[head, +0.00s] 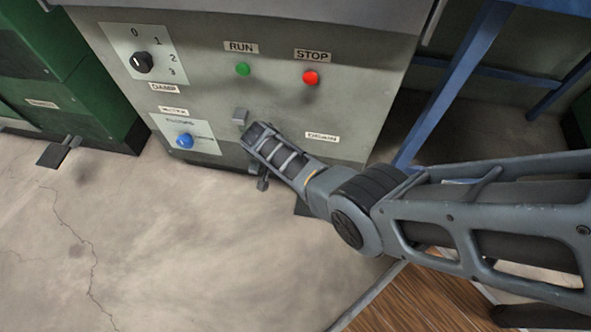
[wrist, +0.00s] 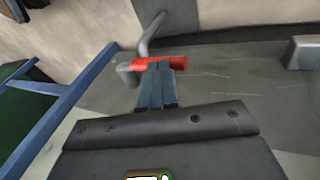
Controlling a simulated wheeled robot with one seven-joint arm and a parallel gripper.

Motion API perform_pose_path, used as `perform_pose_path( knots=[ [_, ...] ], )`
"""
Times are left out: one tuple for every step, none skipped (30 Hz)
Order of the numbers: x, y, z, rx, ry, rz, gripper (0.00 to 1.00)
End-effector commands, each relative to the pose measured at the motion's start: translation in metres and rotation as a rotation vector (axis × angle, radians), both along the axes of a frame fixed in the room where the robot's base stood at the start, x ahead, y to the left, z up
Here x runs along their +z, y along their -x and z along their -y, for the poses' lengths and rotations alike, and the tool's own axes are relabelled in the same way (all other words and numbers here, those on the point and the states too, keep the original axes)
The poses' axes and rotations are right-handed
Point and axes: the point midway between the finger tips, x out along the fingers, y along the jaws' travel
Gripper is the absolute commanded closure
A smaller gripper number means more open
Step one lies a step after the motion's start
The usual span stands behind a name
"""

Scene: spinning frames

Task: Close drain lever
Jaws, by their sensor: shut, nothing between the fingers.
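The drain lever is a red handle (wrist: 157,62) on a bent grey pipe (wrist: 150,33), in the upper middle of the wrist view. It lies crosswise in that picture. My gripper (wrist: 161,68) is shut and empty, its two fingers side by side. Its tips overlap the red handle in the picture; I cannot tell whether they touch it. In the head view my arm covers the lever. The DRAIN label (head: 322,137) shows on the grey machine front (head: 205,75), just above my wrist.
The panel also has a black dial (head: 142,62), a green RUN button (head: 243,69), a red STOP button (head: 310,78) and a blue knob (head: 184,141). A blue frame (head: 455,80) stands at right, also in the wrist view (wrist: 62,110). The floor at lower left is clear.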

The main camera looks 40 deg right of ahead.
Motion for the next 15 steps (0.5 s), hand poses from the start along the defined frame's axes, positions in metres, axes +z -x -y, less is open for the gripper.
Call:
perform_pose_path(
  knots=[
    [-0.0036, -0.001, -0.0006, 0.0, -0.001, 0.001, 1.0],
    [-0.0043, -0.0011, -0.0008, 0.0, -0.001, 0.001, 1.0],
    [-0.005, -0.0014, -0.0011, 0.0, -0.001, 0.001, 1.0],
    [-0.0056, -0.0016, -0.0013, 0.0, -0.001, 0.002, 1.0],
    [-0.006, -0.0018, -0.0014, 0.0, -0.001, 0.002, 1.0],
    [-0.0066, -0.002, -0.0017, 0.001, -0.002, 0.002, 1.0],
    [-0.0069, -0.0021, -0.0018, 0.001, -0.002, 0.002, 1.0],
    [-0.0072, -0.0022, -0.002, 0.001, -0.002, 0.003, 1.0],
    [-0.0076, -0.0024, -0.0021, 0.001, -0.002, 0.003, 1.0],
    [-0.0079, -0.0024, -0.0022, 0.001, -0.003, 0.004, 1.0],
    [-0.0082, -0.0025, -0.0023, 0.001, -0.003, 0.004, 1.0],
    [-0.0083, -0.0026, -0.0024, 0.001, -0.003, 0.005, 1.0],
    [-0.0086, -0.0025, -0.0025, 0.001, -0.003, 0.005, 1.0],
    [-0.0087, -0.0024, -0.0026, 0.001, -0.003, 0.005, 1.0],
    [-0.0089, -0.0023, -0.0026, 0.001, -0.004, 0.004, 1.0]
  ],
)
